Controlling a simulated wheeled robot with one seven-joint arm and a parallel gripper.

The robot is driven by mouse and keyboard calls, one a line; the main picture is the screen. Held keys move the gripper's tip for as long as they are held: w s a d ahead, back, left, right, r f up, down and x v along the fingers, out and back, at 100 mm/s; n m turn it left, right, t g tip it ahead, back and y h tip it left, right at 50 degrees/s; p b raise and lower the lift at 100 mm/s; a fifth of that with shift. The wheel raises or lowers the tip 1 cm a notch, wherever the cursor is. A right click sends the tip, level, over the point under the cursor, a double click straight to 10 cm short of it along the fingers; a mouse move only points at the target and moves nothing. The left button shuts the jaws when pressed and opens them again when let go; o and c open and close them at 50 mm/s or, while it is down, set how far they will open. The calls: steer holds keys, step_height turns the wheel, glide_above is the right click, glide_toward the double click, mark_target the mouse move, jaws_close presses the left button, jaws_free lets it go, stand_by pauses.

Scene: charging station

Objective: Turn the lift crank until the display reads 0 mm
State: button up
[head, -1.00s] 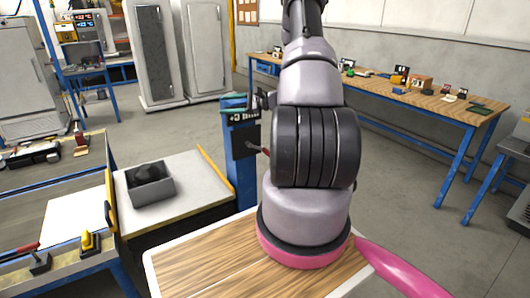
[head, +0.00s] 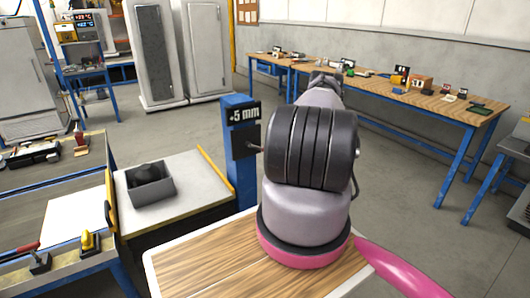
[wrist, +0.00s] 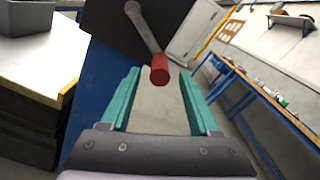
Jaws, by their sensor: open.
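The display (head: 244,113) on the blue post (head: 240,180) reads +5 mm. Below it is a dark crank housing (head: 245,142), with a short piece of the grey crank arm (head: 256,149) showing beside my arm. In the wrist view the crank arm (wrist: 144,28) slopes down from the dark housing (wrist: 115,22) to a red crank handle (wrist: 160,76). My gripper (wrist: 159,72) is open, its teal fingers on either side of the red handle in the picture. I see no finger touching it; depth is unclear. In the head view my arm hides the gripper and handle.
A light-topped bench with a grey bin (head: 150,185) stands left of the post; its edge (wrist: 40,90) is close at left in the wrist view. A long wooden workbench (head: 430,102) runs along the back wall. Open floor lies between.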

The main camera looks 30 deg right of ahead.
steer(key=w, duration=0.7)
steer(key=shift+w, duration=0.35)
jaws_close()
steer(key=shift+d+r, duration=0.1)
steer(key=shift+d, duration=0.05)
stand_by(0.8)
